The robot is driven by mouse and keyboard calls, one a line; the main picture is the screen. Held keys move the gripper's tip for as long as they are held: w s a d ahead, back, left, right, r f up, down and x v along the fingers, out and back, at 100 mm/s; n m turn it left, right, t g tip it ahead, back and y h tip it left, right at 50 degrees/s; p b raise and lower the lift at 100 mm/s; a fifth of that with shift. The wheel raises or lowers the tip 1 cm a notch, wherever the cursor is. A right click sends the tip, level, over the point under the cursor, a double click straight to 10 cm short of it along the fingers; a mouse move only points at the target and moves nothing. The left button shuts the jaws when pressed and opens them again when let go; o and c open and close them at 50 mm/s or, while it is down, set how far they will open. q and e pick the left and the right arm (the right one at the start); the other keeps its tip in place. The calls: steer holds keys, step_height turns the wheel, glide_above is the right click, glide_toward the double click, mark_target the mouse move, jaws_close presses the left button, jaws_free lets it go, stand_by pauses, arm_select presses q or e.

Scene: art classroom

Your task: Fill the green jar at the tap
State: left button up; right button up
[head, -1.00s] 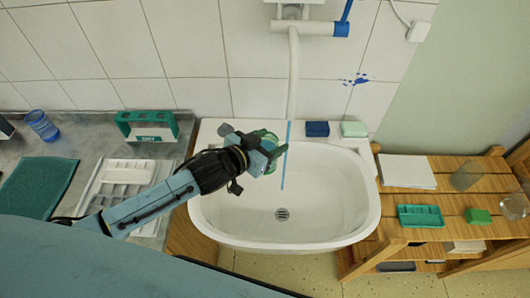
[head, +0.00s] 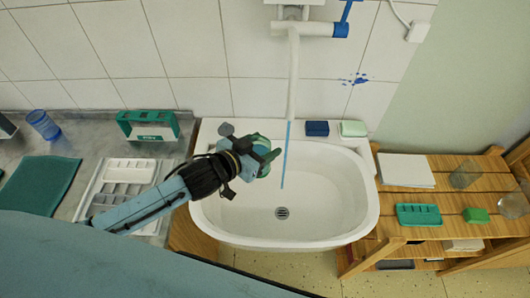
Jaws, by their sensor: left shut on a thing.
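My left gripper (head: 265,161) is shut on the green jar (head: 260,146), above the left back part of the white sink (head: 341,205). The jar is mostly hidden by the gripper, so its fill cannot be seen. The wall tap (head: 306,28) has a blue lever and a long white spout (head: 293,78) pointing down. A thin blue stream of water (head: 284,165) runs from the spout into the basin, just right of the jar and gripper in the picture. My right gripper is not in view.
A blue block (head: 317,128) and a pale green block (head: 353,129) lie on the sink's back rim. The left counter holds a green-framed box (head: 148,117), a white tray (head: 102,190), a blue cup (head: 43,125) and a green mat (head: 38,186). A wooden shelf (head: 452,195) stands right.

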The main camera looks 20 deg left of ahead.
arm_select(q)
steer(key=shift+s+a+p, duration=0.4)
steer(key=shift+s+a, duration=0.3)
steer(key=shift+s, duration=0.3)
steer(key=shift+s+a+p, duration=0.4)
steer(key=shift+s+a, duration=0.3)
steer(key=shift+s, duration=0.25)
